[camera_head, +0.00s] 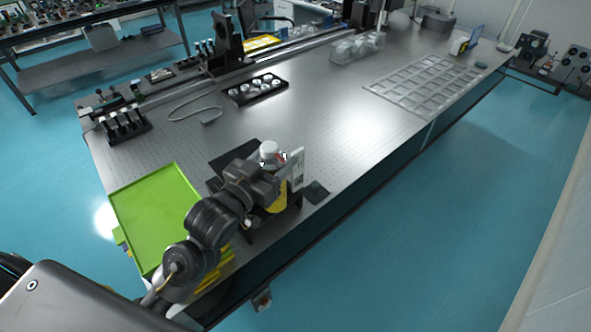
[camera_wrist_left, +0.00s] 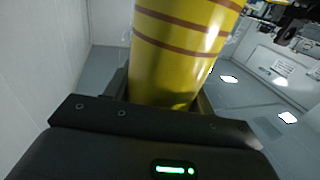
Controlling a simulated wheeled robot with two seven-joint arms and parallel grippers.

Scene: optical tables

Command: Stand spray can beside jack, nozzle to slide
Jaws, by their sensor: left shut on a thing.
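The spray can (camera_head: 277,201) is yellow with a white top, largely hidden behind my arm near the table's front edge. In the left wrist view the yellow can (camera_wrist_left: 178,55) with brown-red bands stands between the fingers, its top out of frame. My left gripper (camera_head: 272,190) is shut on it. The can looks roughly upright; I cannot tell whether its base touches the table. A dark flat plate (camera_head: 228,157), possibly the jack's top, lies just behind my wrist, partly hidden. A long dark rail (camera_head: 315,43), possibly the slide, runs along the table's back. My right gripper is out of view.
A green tray (camera_head: 155,205) lies left of my arm. A white labelled item (camera_head: 297,165) and a small black pad (camera_head: 316,192) are right of the can. A black holder (camera_head: 256,89) with white pieces and a grey grid tray (camera_head: 427,82) lie farther back.

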